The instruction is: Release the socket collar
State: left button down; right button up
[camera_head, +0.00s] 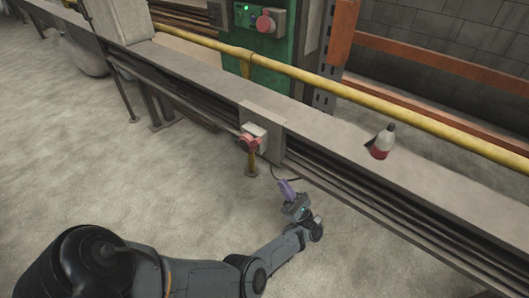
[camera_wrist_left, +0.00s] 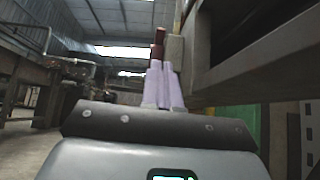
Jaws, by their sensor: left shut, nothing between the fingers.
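A red round socket part (camera_head: 249,142), which looks like the socket collar, sits on the front of a small pale box (camera_head: 261,130) on the side of the long beam. My left gripper (camera_head: 286,188) is in front of the beam, below and to the right of the red part and apart from it. Its pale purple fingers (camera_wrist_left: 160,82) are shut with nothing between them. In the left wrist view a dark red part (camera_wrist_left: 158,45) shows just beyond the fingertips; whether they touch it I cannot tell. My right gripper is not in view.
A dark cable hangs below the box near a short yellow post (camera_head: 252,163). A yellow rail (camera_head: 300,75) and green cabinet (camera_head: 258,50) stand behind. The floor in front is clear.

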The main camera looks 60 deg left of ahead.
pick_arm(q)
jog(key=p, duration=0.2)
send_near(256, 141)
jog(key=shift+w+a+x, duration=0.15)
jog(key=shift+x, duration=1.25)
jog(key=shift+w+a+x, duration=0.15)
jog(key=shift+a+x, duration=0.05)
jog(key=shift+x, duration=1.15)
jog(key=shift+f+p, duration=0.15)
jog(key=shift+p, duration=0.15)
